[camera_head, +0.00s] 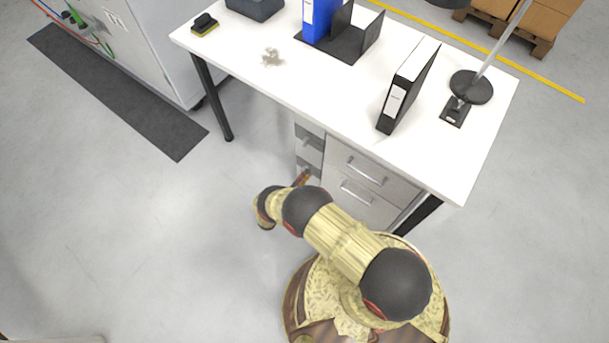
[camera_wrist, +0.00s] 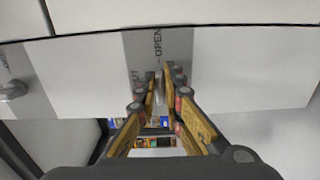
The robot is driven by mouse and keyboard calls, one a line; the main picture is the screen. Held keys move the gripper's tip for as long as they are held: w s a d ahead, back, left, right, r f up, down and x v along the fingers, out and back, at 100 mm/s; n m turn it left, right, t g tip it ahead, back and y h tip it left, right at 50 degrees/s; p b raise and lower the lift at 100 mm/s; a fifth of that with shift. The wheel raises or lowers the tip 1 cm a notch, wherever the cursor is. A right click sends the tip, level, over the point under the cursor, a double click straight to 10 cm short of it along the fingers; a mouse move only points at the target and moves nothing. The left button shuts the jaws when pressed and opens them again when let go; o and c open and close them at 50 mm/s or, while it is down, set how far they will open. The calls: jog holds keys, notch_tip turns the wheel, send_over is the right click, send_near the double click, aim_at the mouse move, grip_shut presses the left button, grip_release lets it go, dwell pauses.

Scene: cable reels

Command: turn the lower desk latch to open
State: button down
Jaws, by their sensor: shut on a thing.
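In the wrist view, my gripper (camera_wrist: 160,88) has its two fingers closed around the lower desk latch (camera_wrist: 159,92), a small metallic handle mostly hidden between the fingertips. The latch sits on a grey plate (camera_wrist: 143,45) that reads "OPEN", with another word partly covered by the left finger. In the head view, my gripper (camera_head: 304,178) reaches the narrow side panel of the desk's drawer unit, below an upper latch (camera_head: 308,141). The lower latch is hardly visible there.
The white desk (camera_head: 330,85) stands above, with a black binder (camera_head: 410,85), a blue binder (camera_head: 318,20) and a lamp base (camera_head: 471,87). Drawers with bar handles (camera_head: 366,171) face my arm. A round metal knob (camera_wrist: 12,91) is left in the wrist view.

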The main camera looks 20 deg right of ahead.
dwell(0.3)
jog(key=c, duration=2)
grip_release()
jog(key=shift+o, duration=0.4)
jog(key=v, duration=1.2)
